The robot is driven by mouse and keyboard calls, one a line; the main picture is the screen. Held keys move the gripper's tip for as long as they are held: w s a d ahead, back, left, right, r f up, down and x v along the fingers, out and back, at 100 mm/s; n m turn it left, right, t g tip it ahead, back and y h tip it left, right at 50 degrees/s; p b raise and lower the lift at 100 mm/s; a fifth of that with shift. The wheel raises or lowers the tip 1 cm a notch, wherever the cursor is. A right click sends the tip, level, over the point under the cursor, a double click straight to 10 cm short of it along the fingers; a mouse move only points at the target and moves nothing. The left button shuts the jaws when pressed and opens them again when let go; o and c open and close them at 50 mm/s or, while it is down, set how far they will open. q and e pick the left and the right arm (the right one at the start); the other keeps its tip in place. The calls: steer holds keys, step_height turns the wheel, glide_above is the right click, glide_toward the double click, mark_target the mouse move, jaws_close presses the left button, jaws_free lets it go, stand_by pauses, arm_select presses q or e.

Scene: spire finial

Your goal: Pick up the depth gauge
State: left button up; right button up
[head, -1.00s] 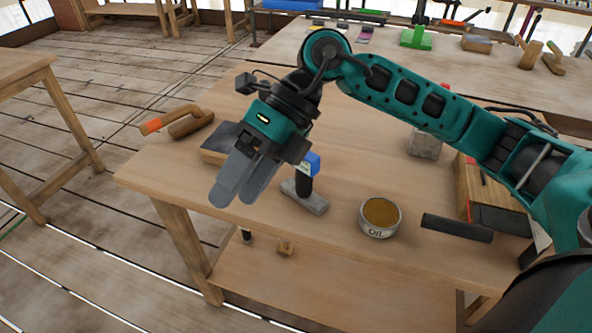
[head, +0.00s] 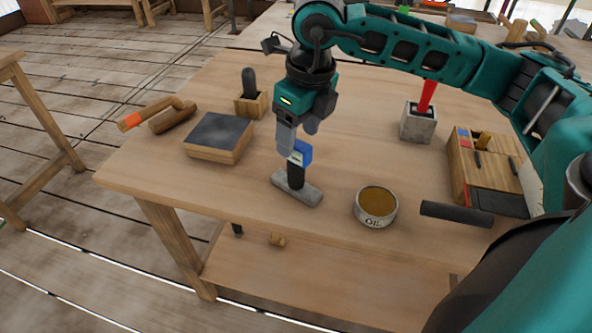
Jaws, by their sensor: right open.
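What looks like the depth gauge (head: 296,177) stands upright on the wooden table, left of the oil tin. It has a flat grey base bar, a black stem and a blue block with a pale face on top. My right gripper (head: 298,141) is open and points down at the gauge's top. One grey finger overlaps the left edge of the blue block in the picture; I cannot tell whether they touch. The gauge's base rests on the table. My left gripper is not in view.
An oil tin (head: 376,206) and a black cylinder (head: 457,214) lie to the right. A grey-topped wooden block (head: 218,137) and a small wooden holder (head: 252,104) are to the left. A grey block with a red handle (head: 418,122) stands behind. The table front is clear.

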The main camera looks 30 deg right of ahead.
mark_target(296, 142)
steer(key=f, duration=0.5)
steer(key=shift+w+a, duration=0.15)
steer(key=shift+w, duration=0.2)
steer(key=shift+c, duration=0.3)
jaws_close()
steer(key=shift+r, duration=0.1)
